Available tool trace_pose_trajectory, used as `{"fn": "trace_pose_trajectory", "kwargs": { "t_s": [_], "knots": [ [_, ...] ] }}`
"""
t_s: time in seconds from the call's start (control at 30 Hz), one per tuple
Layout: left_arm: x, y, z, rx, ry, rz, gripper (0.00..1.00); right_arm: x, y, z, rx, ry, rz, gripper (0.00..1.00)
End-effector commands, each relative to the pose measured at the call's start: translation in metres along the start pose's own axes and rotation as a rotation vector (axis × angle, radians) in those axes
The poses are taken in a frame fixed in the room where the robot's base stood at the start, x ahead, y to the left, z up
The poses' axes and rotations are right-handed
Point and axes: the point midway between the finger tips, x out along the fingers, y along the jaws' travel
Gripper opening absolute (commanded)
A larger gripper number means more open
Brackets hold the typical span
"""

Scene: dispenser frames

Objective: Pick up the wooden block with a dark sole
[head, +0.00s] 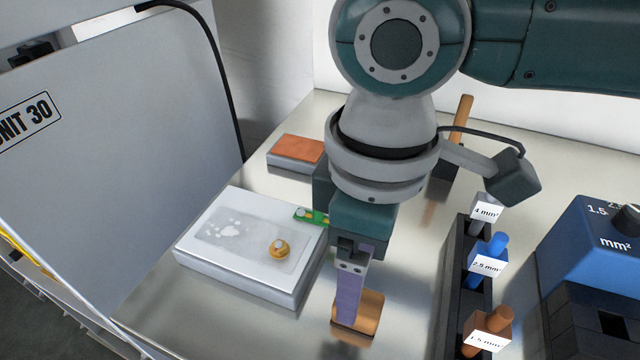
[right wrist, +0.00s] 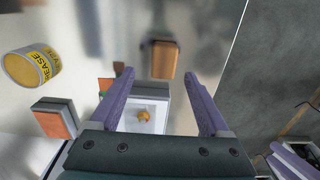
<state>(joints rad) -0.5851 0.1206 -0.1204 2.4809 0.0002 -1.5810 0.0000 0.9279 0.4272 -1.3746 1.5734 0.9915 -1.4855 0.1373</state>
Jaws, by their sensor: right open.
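The wooden block (head: 371,312) is light orange-brown with a dark lower edge. It stands on the steel table in the head view, partly hidden by my right gripper (head: 347,318). In the right wrist view the block (right wrist: 165,60) lies just beyond and between the open purple fingertips of my right gripper (right wrist: 159,76), with nothing between them. A dark strip shows along its left side. From the head view I cannot tell whether the near finger touches it. Purple finger parts of my left gripper (right wrist: 294,160) show at the lower right of the right wrist view, cut off.
A white box (head: 243,294) with a clear sheet and brass knob stands left. A dark rack (head: 449,290) of labelled pieces and a blue unit (head: 590,250) stand right. A grease tin (right wrist: 31,67) lies far off.

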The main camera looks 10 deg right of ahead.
Motion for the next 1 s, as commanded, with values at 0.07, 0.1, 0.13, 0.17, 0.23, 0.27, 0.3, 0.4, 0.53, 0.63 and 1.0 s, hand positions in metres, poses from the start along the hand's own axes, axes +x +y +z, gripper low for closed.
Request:
{"fn": "trace_pose_trajectory", "kwargs": {
  "t_s": [0.07,0.1,0.13,0.17,0.23,0.27,0.3,0.4,0.53,0.63,1.0],
  "knots": [
    [0.000,0.000,0.000,0.000,0.000,0.000,0.50,0.009,-0.002,0.002,-0.001,-0.001,-0.001,0.80],
    [0.000,0.000,0.000,0.000,0.001,0.000,0.50,0.016,-0.004,0.004,-0.002,-0.003,0.000,0.80],
    [0.001,0.000,0.000,0.000,0.001,0.000,0.50,0.021,-0.005,0.005,-0.001,-0.002,-0.001,0.80],
    [0.001,0.000,0.000,0.000,0.001,0.000,0.50,0.026,-0.006,0.007,-0.001,-0.003,-0.001,0.80],
    [0.003,0.000,0.000,0.000,0.002,0.000,0.50,0.038,-0.008,0.007,0.000,-0.002,-0.001,0.80],
    [0.004,0.000,0.001,0.000,0.002,0.000,0.50,0.042,-0.007,0.007,0.000,-0.001,0.000,0.80],
    [0.005,0.000,0.001,0.000,0.002,0.000,0.50,0.046,-0.007,0.007,0.000,-0.001,0.000,0.80],
    [0.005,0.000,0.000,0.000,0.004,0.000,0.50,0.051,-0.007,0.007,0.000,0.000,0.001,0.80],
    [0.005,0.000,0.000,0.000,0.005,-0.001,0.50,0.051,-0.007,0.007,-0.001,0.001,0.001,0.80],
    [0.005,0.000,0.000,0.000,0.005,-0.001,0.50,0.051,-0.007,0.007,-0.001,0.001,0.001,0.77],
    [0.005,0.000,-0.001,-0.001,0.006,-0.001,0.50,0.050,-0.007,0.007,-0.001,0.001,0.001,0.35]
  ]
}}
